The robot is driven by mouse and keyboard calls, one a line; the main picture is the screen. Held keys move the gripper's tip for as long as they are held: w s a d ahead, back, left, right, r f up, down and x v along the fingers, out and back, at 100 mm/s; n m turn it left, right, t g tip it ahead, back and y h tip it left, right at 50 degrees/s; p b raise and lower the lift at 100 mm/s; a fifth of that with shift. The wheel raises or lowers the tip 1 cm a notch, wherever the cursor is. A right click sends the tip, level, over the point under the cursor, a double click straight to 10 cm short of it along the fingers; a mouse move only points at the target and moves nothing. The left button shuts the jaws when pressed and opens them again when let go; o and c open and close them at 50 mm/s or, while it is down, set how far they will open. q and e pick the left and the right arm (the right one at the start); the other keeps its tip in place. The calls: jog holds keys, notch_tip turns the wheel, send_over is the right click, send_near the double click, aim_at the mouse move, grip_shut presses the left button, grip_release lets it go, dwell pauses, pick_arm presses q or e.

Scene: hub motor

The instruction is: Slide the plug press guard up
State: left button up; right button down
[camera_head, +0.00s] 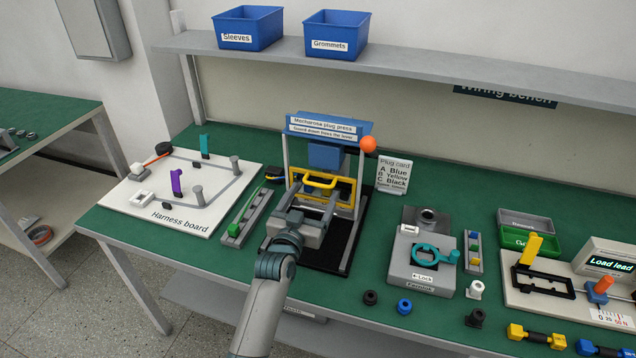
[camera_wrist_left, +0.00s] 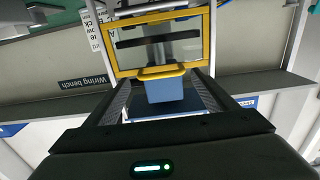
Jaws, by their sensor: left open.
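The plug press (camera_head: 330,128) stands at the back of the bench under a blue header sign. Its guard (camera_head: 345,190) is a yellow frame with a clear pane, low between the uprights and below the blue press block (camera_head: 326,156). A yellow handle (camera_head: 320,181) sticks out from the guard. In the left wrist view, which is upside down, the guard (camera_wrist_left: 205,42) and handle (camera_wrist_left: 160,72) lie ahead of the fingers. My left gripper (camera_head: 311,204) is open in front of the guard, its fingers (camera_wrist_left: 161,82) either side of the handle; I cannot tell whether they touch it. My right gripper is out of view.
An orange lever knob (camera_head: 368,144) sits at the press's upper right. The plug card (camera_head: 394,175) stands right of it. The harness board (camera_head: 150,195) lies left, the grey fixture with a teal lever (camera_head: 434,253) right. A shelf (camera_head: 420,63) with blue bins runs above.

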aim_at(318, 185)
pick_arm(q)
jog(key=shift+p+x, duration=0.3)
jog(key=shift+x, duration=2.2)
